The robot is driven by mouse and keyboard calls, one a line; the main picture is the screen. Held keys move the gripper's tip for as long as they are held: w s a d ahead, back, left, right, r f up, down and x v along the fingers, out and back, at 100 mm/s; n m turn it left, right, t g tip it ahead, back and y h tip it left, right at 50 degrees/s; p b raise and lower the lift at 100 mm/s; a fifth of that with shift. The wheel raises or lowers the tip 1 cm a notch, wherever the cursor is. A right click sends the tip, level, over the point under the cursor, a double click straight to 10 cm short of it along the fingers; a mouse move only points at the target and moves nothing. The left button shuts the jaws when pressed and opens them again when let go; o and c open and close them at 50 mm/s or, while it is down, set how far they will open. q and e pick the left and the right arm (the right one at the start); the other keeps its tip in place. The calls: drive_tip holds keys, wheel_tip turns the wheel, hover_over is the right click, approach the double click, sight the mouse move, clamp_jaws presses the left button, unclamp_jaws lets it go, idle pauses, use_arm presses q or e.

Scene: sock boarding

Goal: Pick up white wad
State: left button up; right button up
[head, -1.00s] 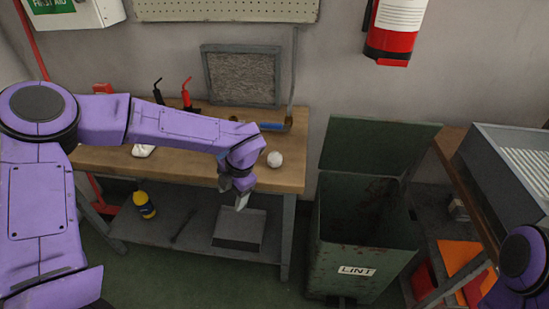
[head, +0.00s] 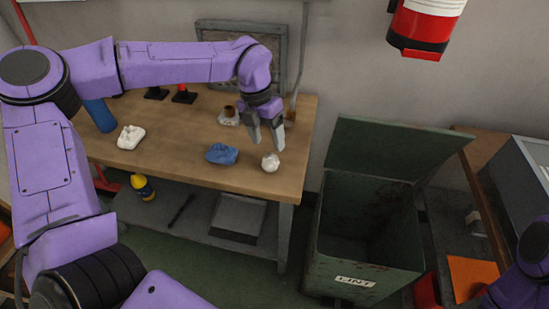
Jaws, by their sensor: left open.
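The white wad (head: 270,162) is a small crumpled ball near the right front of the wooden bench (head: 290,185). My left gripper (head: 267,146) points down, open, with its fingertips just behind and above the wad. I cannot tell whether a fingertip touches it. A second white crumpled thing (head: 130,137) lies further left on the bench. My right gripper is out of the picture; only part of my right arm shows at the lower right.
A blue crumpled cloth (head: 221,154) lies just left of the gripper. A small brown cup-like thing (head: 229,115) stands behind it. A blue cylinder (head: 100,115) is at the left. An open green lint bin (head: 365,240) stands right of the bench.

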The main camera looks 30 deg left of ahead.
sight(268, 155)
use_arm(q)
drive_tip(key=f, duration=0.4)
drive_tip(key=d+f, duration=0.1)
drive_tip(key=f, duration=0.1)
drive_tip(key=shift+s+f, duration=0.35)
drive_tip(key=shift+s, duration=0.05)
drive_tip(key=c, duration=0.8)
